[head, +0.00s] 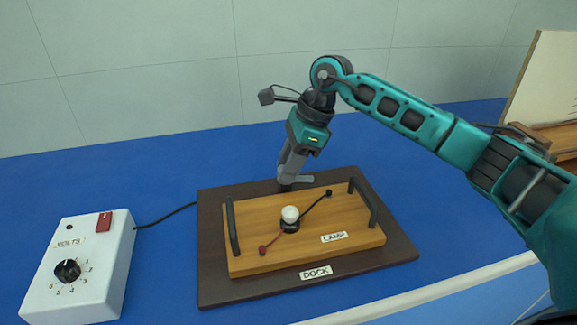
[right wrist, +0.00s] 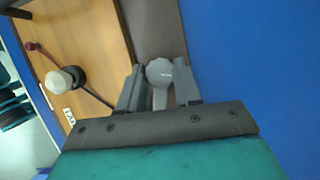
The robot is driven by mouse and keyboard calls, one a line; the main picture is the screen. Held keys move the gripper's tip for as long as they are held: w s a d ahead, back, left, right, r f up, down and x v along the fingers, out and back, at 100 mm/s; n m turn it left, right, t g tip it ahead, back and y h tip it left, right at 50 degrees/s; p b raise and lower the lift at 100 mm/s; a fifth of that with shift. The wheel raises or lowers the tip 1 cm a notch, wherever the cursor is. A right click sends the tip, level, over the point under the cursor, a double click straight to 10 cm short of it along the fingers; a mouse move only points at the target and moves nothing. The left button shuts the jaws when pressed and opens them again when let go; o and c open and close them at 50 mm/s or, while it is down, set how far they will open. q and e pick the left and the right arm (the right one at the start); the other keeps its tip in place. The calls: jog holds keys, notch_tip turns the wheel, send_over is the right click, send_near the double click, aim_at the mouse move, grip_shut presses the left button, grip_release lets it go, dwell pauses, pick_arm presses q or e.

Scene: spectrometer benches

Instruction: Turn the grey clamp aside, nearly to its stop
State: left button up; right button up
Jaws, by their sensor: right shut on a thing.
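The grey clamp (head: 299,179) sits at the back edge of the dark dock board (head: 213,259), behind the wooden lamp board (head: 300,252). In the head view its lever points to the right, low along the lamp board's back edge. My right gripper (head: 289,175) comes down on the clamp from above. In the right wrist view the clamp's round grey head (right wrist: 160,72) lies between the two fingers of my right gripper (right wrist: 158,85), which are shut on it. The fingers partly hide the clamp's base. My left gripper is in neither view.
The lamp board carries a white bulb (head: 290,214) and two black handles (head: 233,228). A white volts box (head: 80,265) with a dial stands on the left, with a black cable to the dock. Wooden items (head: 556,137) stand at the far right. Blue bench around the dock is clear.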

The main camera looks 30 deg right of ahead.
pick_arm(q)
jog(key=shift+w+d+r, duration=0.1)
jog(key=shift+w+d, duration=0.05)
pick_arm(e)
jog(key=shift+w+n+g, duration=0.15)
jog(key=shift+n+g, duration=0.55)
jog(key=shift+n, duration=1.2)
jog(key=o, duration=1)
jog(key=shift+o, duration=0.2)
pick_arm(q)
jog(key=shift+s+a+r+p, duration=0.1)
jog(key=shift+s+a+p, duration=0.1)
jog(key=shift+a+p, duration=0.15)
pick_arm(e)
jog(key=v, duration=1.3)
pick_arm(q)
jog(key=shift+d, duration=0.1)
pick_arm(e)
jog(key=shift+f, duration=0.1)
